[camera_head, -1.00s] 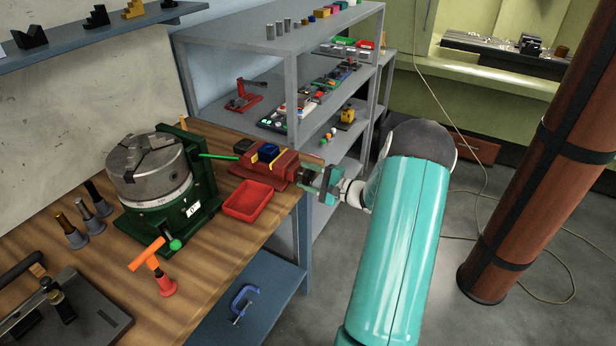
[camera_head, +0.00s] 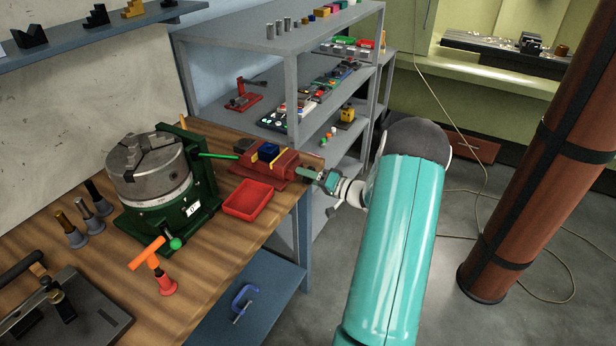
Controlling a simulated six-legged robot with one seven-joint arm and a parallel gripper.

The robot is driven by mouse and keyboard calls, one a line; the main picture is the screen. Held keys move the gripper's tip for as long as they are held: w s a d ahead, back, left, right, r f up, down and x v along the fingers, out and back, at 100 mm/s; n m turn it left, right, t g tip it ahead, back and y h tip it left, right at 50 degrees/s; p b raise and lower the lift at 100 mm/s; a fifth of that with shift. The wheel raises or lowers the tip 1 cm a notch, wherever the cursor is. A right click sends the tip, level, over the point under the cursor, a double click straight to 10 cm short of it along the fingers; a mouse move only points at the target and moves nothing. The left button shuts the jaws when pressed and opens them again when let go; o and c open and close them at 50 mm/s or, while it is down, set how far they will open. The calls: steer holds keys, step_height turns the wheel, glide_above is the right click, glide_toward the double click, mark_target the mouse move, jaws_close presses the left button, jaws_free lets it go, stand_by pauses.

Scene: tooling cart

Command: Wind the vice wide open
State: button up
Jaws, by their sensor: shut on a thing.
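The red vice (camera_head: 279,167) sits at the far right corner of the workbench, with yellow strips on its jaws. A dark blue block (camera_head: 268,149) shows between or on the jaws; I cannot tell whether it is clamped. My gripper (camera_head: 316,177) is at the vice's right end, where its screw and handle are, just past the bench edge. It is shut on the vice handle, which is mostly hidden by the fingers. My arm reaches in from the lower right.
A red tray (camera_head: 248,201) lies in front of the vice. A green rotary chuck (camera_head: 150,170) stands to its left, with a green lever (camera_head: 217,156) pointing at the vice. Grey shelving (camera_head: 285,62) stands close behind. Open floor lies right of the bench.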

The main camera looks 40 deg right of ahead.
steer(key=n, duration=0.4)
steer(key=shift+w+a, duration=0.15)
steer(key=shift+w, duration=0.05)
stand_by(0.3)
steer(key=o, duration=1)
steer(key=shift+c, duration=0.2)
steer(key=shift+f, duration=0.15)
steer(key=v, duration=1.4)
steer(key=shift+w, duration=0.1)
